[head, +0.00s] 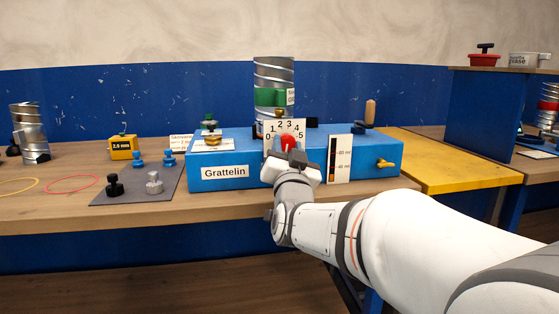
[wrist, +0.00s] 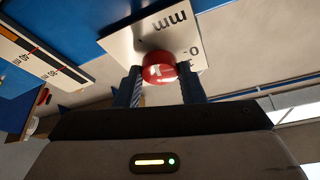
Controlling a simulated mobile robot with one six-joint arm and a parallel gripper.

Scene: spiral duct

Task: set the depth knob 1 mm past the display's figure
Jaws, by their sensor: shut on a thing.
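The red depth knob (head: 288,142) is on the front of the blue Grattelin machine (head: 350,165), in front of a white dial plate (head: 285,127) marked 0 to 5. My gripper (head: 287,156) is shut on the knob from the front. In the wrist view the knob (wrist: 159,68) sits between the two fingers, with a white mark on its face. The dial plate (wrist: 122,42) shows "mm" behind it. Which figure the knob points to I cannot tell. The yellow display box (head: 123,147) at the left reads 2.5 mm.
A spiral duct (head: 273,72) with a green band stands behind the dial. A gauge strip (head: 339,158) and a yellow handle (head: 385,163) are right of the knob. A grey mat (head: 130,189) with black, grey and blue pieces lies at the left. A yellow board (head: 450,165) lies at the right.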

